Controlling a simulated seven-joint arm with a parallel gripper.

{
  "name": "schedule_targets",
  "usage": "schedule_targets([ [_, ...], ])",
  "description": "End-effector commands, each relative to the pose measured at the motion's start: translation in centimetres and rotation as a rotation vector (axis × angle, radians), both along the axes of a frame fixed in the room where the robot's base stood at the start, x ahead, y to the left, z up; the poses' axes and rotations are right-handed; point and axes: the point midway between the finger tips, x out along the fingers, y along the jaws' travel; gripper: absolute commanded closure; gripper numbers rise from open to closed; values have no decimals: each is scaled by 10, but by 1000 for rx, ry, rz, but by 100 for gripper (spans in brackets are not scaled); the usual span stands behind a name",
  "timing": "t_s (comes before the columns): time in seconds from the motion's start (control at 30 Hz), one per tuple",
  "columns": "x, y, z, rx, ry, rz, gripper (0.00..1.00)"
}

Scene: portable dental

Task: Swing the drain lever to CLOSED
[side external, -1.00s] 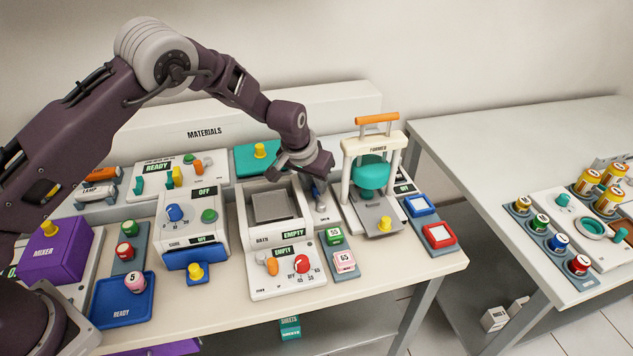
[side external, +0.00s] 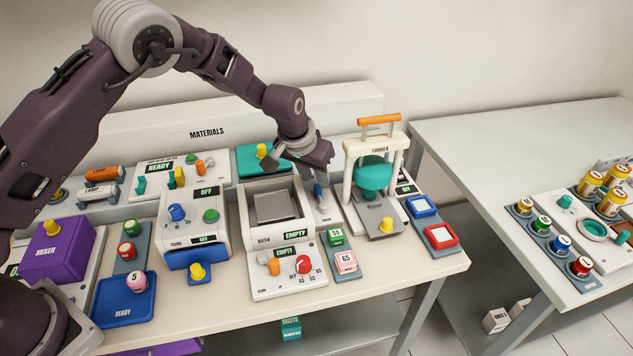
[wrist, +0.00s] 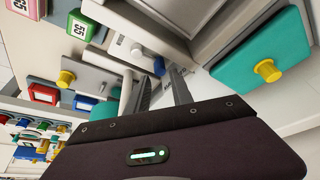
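The drain lever (side external: 318,191) has a blue grip and stands on a narrow light plate between the bath (side external: 273,205) and the former (side external: 376,165). The plate's lettering is too small to read. My gripper (side external: 319,174) is just above the lever in the side view, pointing down. In the wrist view the blue grip (wrist: 159,66) shows just beyond and between the tips of my two grey fingers (wrist: 161,82). The fingers are apart and hold nothing. I cannot tell whether either finger touches the lever. The bath's displays read EMPTY.
The former's white posts stand close to the right of the lever. The bath's raised rim is close on its left. Green 55 (side external: 335,236) and pink 65 (side external: 345,262) blocks sit in front. A teal block with a yellow knob (side external: 262,151) is behind the bath.

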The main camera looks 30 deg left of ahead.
Motion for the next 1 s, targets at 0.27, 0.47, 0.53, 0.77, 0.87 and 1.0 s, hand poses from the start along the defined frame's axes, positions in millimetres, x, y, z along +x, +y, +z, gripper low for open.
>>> schedule_targets([
  [0.27,-13,-1,31,0,0,0,72],
  [0.47,-13,0,31,0,1,0,72],
  [0.53,-9,3,31,6,5,-2,72],
  [0.77,54,47,42,117,130,-268,72],
  [0.87,56,37,46,158,209,-544,72],
  [1.0,34,13,40,192,315,-890,72],
])
